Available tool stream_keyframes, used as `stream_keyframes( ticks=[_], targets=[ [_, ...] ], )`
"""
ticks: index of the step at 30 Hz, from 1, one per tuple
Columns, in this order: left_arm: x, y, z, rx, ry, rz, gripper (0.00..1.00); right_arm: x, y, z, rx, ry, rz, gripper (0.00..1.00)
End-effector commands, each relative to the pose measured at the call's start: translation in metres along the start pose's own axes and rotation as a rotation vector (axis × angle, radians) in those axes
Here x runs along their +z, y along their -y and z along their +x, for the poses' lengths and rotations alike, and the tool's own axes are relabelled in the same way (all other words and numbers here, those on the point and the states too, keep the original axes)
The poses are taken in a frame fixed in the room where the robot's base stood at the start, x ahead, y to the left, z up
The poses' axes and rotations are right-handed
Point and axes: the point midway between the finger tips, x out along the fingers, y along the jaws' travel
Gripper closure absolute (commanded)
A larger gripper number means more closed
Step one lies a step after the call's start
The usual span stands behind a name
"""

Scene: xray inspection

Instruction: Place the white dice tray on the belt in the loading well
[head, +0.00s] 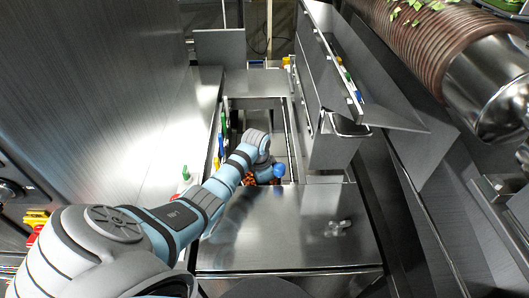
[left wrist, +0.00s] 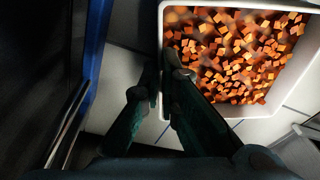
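The white dice tray (left wrist: 240,110) fills the upper right of the left wrist view and holds many orange cubes. My left gripper (left wrist: 161,75) is at the tray's left wall, with one finger outside it and the other over the inner side. The fingertips close together on the rim, in dim light. In the head view my left arm reaches down into the loading well (head: 292,140), where some orange cubes (head: 262,178) show beside the wrist. The fingers and most of the tray are hidden there. My right gripper is not in view.
A steel cover (head: 280,225) lies in front of the well. A raised steel panel with an open bin (head: 340,140) stands to its right. Narrow walls enclose the well, with coloured items (head: 220,145) along its left side. A ribbed brown roll (head: 430,40) is at upper right.

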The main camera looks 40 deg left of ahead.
Motion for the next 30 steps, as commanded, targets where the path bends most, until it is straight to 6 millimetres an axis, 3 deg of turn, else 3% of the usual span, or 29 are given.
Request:
stream_keyframes(
  ticks=[6, 11, 20, 26, 30],
  targets=[
    [0.000, 0.000, 0.002, -0.001, -0.001, 0.000, 1.00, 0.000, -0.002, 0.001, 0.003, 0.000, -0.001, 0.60],
    [0.000, 0.000, 0.001, 0.000, 0.000, 0.000, 0.75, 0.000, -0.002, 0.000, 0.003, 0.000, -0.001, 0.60],
    [0.000, 0.000, 0.000, 0.000, 0.000, 0.000, 0.75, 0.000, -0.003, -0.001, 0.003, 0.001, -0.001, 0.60],
    [-0.001, 0.001, -0.026, -0.002, -0.002, 0.001, 0.75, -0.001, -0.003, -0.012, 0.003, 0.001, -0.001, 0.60],
    [-0.002, 0.001, -0.063, -0.003, -0.004, 0.002, 0.75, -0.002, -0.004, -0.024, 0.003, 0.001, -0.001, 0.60]
  ],
)
